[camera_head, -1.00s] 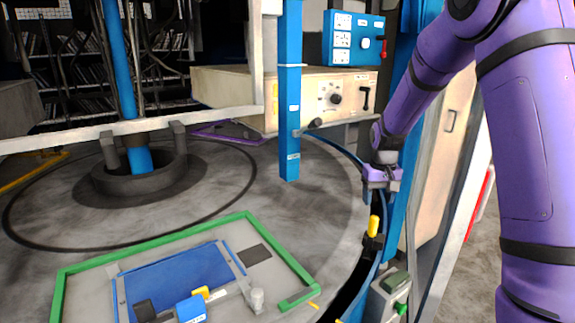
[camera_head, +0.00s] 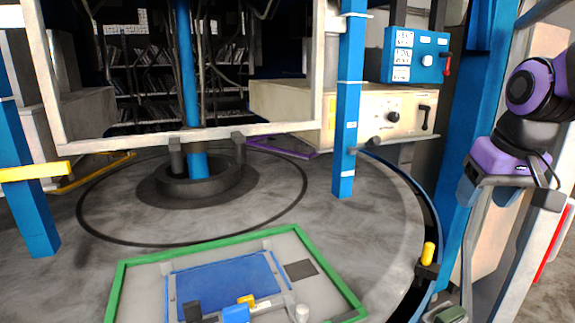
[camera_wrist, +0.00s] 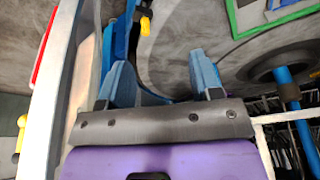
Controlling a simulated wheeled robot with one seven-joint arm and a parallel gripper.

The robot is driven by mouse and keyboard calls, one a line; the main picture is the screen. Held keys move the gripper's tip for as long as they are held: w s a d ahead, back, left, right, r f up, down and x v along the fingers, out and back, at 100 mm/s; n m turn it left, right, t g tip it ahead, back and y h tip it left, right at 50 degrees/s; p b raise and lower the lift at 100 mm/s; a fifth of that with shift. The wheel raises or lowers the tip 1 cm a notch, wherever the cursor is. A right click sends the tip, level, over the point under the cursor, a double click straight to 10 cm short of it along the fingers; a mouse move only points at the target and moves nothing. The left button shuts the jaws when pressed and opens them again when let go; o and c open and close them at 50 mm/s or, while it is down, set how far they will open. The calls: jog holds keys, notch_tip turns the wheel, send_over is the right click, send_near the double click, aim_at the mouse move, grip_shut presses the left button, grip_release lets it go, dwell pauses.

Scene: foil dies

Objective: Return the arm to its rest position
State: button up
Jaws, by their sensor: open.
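My gripper (camera_head: 486,190) is at the right of the head view, below the purple wrist of my arm (camera_head: 530,90). It hangs in front of a blue post and a pale panel. In the wrist view its two blue fingers (camera_wrist: 162,75) stand wide apart with nothing between them. Part of my arm is cut off by the right edge of the head view.
A green-framed plate (camera_head: 205,250) with a blue panel (camera_head: 225,284) lies at the bottom of the head view. A blue post (camera_head: 348,120) stands mid-picture before a cream control box (camera_head: 375,112). A yellow handle (camera_head: 428,253) is below my gripper. The round floor is largely clear.

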jog(key=s+a+r+t, duration=0.1)
jog(key=s, duration=1.1)
jog(key=shift+s+a+t, duration=0.15)
jog(key=shift+a+t, duration=0.25)
dwell(0.7)
